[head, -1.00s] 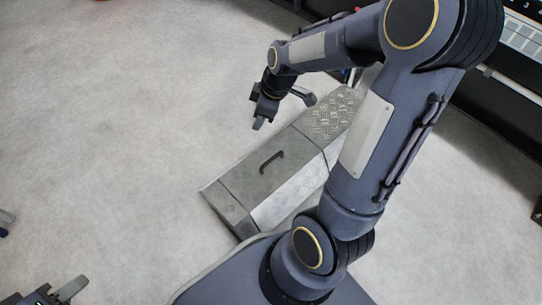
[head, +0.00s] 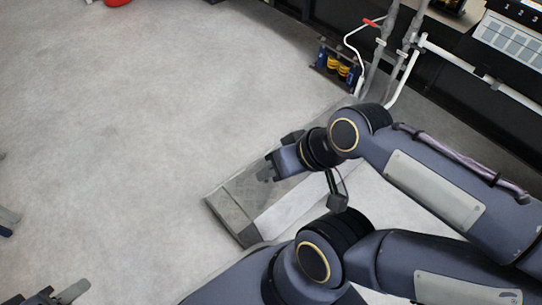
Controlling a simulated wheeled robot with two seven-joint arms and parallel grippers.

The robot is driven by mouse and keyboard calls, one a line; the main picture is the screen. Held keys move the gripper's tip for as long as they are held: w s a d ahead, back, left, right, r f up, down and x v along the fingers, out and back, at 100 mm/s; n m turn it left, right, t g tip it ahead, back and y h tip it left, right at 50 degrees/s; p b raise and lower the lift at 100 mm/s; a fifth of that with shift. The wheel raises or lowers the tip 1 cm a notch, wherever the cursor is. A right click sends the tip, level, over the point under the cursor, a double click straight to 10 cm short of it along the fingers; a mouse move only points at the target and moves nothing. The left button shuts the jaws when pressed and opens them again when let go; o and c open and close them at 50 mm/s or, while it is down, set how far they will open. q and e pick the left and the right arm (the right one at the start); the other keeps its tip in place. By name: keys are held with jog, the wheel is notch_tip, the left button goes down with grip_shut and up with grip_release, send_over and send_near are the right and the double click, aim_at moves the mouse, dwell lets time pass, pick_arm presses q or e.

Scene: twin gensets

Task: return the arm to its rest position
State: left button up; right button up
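My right arm comes in from the right edge and folds across the lower right. Its gripper (head: 268,170) points left, above or in front of a low grey metal box on the floor (head: 228,214). One grey fingertip shows; the rest of its jaw is too hidden to tell open from shut. Nothing is seen held in it. My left gripper (head: 38,255) is at the lower left edge, with two grey fingertips far apart and bare floor between them. Most of the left arm is out of view.
A dark caddy with yellow items (head: 336,66) stands at the upper middle beside grey pipes (head: 388,45). A panel with numbered keys (head: 512,42) is at the upper right. A red object (head: 117,2) shows at the top edge. The floor at left is clear.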

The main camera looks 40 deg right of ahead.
notch_tip(320, 180, up, 38)
jog(key=p, duration=3.7)
jog(key=shift+p, duration=0.35)
jog(key=shift+f, duration=0.1)
